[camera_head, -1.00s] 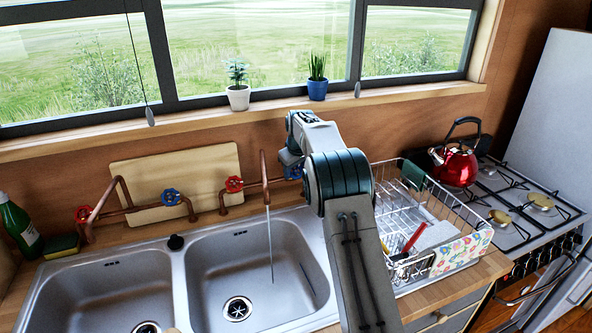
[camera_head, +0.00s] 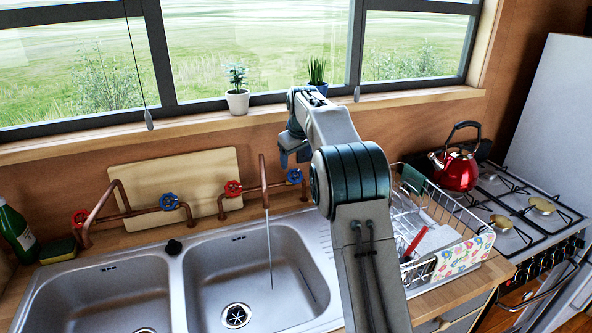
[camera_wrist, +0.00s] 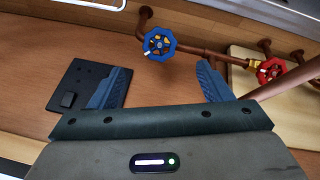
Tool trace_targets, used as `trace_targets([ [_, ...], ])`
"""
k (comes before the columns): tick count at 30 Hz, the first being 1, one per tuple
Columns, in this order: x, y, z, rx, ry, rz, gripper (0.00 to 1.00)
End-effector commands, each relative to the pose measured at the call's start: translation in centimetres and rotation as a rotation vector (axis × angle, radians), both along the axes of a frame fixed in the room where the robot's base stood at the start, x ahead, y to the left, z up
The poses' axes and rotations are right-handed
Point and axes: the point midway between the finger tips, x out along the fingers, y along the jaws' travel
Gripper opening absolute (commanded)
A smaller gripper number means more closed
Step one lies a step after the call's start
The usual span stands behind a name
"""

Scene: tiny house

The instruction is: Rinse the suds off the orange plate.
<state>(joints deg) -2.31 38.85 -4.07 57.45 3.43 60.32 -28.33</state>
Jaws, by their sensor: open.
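Water runs in a thin stream (camera_head: 269,250) from the right copper tap (camera_head: 264,185) into the right basin (camera_head: 228,268). The tap's blue valve (camera_head: 295,176) is just below my gripper (camera_head: 292,150) in the head view. In the wrist view the blue valve (camera_wrist: 159,44) lies ahead of my gripper (camera_wrist: 163,75), whose two blue fingers are apart with nothing between them. The tap's red valve (camera_head: 233,188) is left of the stream; it also shows in the wrist view (camera_wrist: 269,71). I cannot make out the orange plate in either view.
A dish rack (camera_head: 465,205) stands right of the sink, partly behind my arm. A red kettle (camera_head: 455,168) sits on the stove. Potted plants (camera_head: 237,101) line the sill. A cutting board (camera_head: 190,172) leans behind the taps. The left basin (camera_head: 95,292) is partly cut off.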

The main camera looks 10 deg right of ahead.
Motion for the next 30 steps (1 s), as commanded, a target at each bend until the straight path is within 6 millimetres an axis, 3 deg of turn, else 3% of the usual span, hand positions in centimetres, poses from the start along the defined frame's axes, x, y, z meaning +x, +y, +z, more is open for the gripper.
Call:
trace_targets([
  [3, -0.9, 0.0, 2.2, 0.000, -0.003, 0.000, 0.72],
  [9, -1.8, -0.1, 4.2, 0.000, -0.001, 0.000, 0.72],
  [23, -2.3, -0.1, 4.8, 0.002, 0.001, -0.005, 0.72],
  [26, -3.8, -0.2, 5.4, 0.011, 0.006, -0.022, 0.72],
  [30, -8.0, -0.4, 6.6, 0.034, 0.020, -0.070, 0.72],
])
